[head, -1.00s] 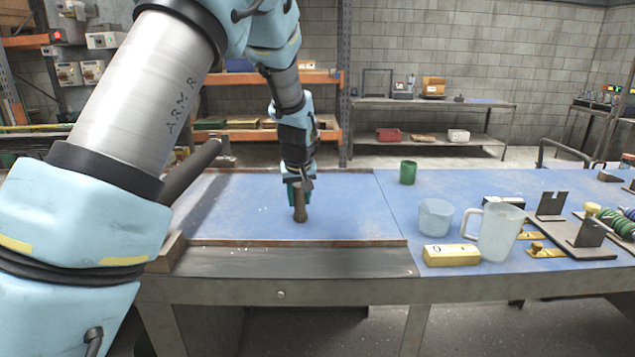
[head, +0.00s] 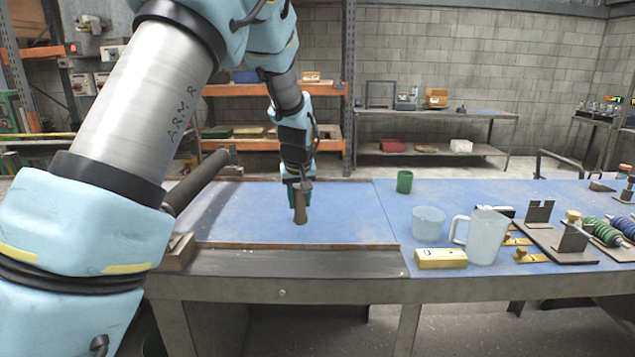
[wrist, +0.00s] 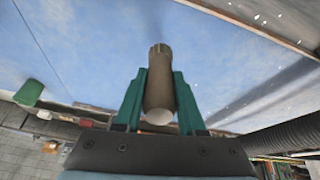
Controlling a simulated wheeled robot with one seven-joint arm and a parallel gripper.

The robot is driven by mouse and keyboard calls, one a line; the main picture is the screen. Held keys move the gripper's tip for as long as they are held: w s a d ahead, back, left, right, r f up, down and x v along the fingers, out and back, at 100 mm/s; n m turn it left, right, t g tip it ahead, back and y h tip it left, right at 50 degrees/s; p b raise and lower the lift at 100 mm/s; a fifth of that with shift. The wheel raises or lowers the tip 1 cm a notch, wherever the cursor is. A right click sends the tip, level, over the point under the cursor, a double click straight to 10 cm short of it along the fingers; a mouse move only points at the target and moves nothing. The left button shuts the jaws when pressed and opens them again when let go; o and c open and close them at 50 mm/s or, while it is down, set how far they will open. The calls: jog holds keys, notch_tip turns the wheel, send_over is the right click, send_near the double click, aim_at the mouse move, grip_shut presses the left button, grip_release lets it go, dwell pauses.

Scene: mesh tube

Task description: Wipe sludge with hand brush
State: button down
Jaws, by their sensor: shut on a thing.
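My gripper (head: 299,185) is shut on a brown, rounded handle-like piece (head: 300,209), which I take to be the hand brush. It points down over the blue table panel (head: 350,215), left of the seam. In the wrist view the brown piece (wrist: 159,95) sits between the two green fingers. No bristles can be made out, and I cannot tell whether its end touches the panel. No clear sludge patch shows; small pale specks lie on the panel near a ledge in the wrist view (wrist: 262,20).
Right of the seam stand a green cup (head: 404,181), a clear tub (head: 428,220), a clear pitcher (head: 487,237), a yellow block (head: 441,258) and metal fixtures (head: 560,238). A raised rusty strip (head: 300,246) edges the panel's front. A dark roller (head: 197,180) lies at left.

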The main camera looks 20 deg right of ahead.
jog(key=shift+r+p, duration=1.05)
jog(key=shift+r, duration=1)
